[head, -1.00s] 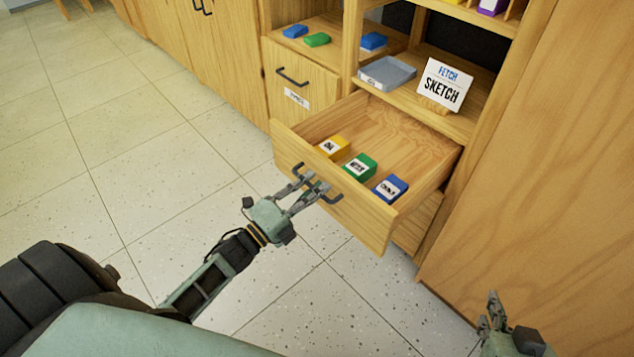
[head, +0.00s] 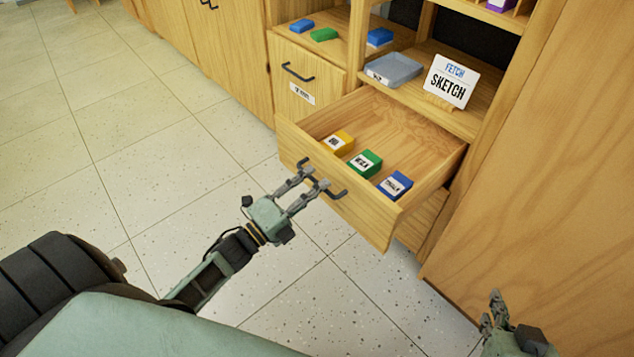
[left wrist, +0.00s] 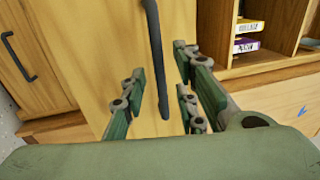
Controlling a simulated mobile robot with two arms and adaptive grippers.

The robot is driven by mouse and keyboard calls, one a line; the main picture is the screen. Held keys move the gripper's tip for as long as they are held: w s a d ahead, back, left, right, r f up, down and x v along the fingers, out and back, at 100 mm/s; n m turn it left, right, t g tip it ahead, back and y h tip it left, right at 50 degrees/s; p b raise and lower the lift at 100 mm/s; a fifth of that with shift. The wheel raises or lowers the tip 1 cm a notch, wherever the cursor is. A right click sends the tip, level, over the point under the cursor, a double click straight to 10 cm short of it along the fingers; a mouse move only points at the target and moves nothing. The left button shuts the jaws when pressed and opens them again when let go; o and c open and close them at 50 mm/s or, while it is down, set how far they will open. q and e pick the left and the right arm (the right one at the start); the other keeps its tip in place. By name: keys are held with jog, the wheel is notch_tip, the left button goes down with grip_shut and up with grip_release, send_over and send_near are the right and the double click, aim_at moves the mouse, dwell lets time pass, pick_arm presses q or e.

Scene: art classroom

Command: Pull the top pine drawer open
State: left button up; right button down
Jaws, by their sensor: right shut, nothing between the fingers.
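The top pine drawer (head: 340,200) is pulled well out of the cabinet in the head view. Inside it lie a yellow block (head: 337,142), a green block (head: 365,163) and a blue block (head: 394,185), all labelled. Its dark bar handle (head: 335,192) also shows in the left wrist view (left wrist: 157,65). My left gripper (head: 312,184) is open at the handle, with the bar in line between its spread fingers (left wrist: 160,98). Whether a finger touches the bar is unclear. My right gripper (head: 490,312) is shut and empty at the lower right, away from the drawer.
A labelled cabinet door (head: 302,82) stands left of the drawer. Above are a grey tray (head: 393,68), a sign reading "FETCH SKETCH" (head: 450,80) and several coloured blocks. A tall wooden panel (head: 540,190) bounds the right. Tiled floor (head: 130,150) is clear at left.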

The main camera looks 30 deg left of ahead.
pick_arm(q)
jog(key=v, duration=1)
jog(key=shift+s, duration=0.3)
jog(key=shift+w, duration=0.1)
